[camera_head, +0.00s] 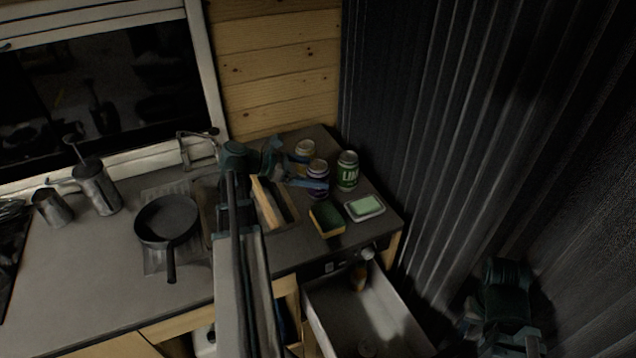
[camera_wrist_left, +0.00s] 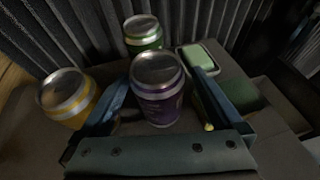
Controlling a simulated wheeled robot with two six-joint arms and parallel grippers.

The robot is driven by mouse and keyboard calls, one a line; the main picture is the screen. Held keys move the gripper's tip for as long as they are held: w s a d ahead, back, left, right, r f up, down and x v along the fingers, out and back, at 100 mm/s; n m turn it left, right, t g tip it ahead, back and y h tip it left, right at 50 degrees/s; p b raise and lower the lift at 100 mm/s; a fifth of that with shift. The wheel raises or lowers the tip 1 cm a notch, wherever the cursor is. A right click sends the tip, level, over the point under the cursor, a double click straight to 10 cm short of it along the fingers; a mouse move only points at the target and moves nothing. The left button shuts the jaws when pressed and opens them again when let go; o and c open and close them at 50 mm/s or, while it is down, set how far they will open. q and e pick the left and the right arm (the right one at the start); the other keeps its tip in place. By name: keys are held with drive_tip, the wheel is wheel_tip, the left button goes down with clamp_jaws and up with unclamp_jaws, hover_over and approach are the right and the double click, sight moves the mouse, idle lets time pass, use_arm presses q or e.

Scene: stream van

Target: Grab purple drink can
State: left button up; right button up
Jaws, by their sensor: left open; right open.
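The purple drink can (camera_head: 317,180) stands upright on the counter's right end, between a yellow can and a green can. In the left wrist view the purple can (camera_wrist_left: 157,92) stands between the two blue fingers. My left gripper (camera_head: 297,170) is open, with its fingers reaching around the can; I cannot tell whether they touch it. The left wrist view shows the same open fingers (camera_wrist_left: 163,95). My right gripper (camera_head: 490,338) is low at the right, away from the counter, and open.
A yellow can (camera_head: 305,149) and a green can (camera_head: 347,171) stand close by. A sponge (camera_head: 326,218) and a soap dish (camera_head: 364,207) lie in front. A pan (camera_head: 167,222) sits left. An open drawer (camera_head: 335,300) juts out below. A dark curtain (camera_head: 450,130) hangs right.

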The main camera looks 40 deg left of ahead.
sight(328, 175)
use_arm(q)
drive_tip(key=b+x, duration=0.1)
drive_tip(key=x, duration=0.3)
drive_tip(key=shift+w+a+f, duration=0.1)
drive_tip(key=shift+f, duration=0.05)
clamp_jaws()
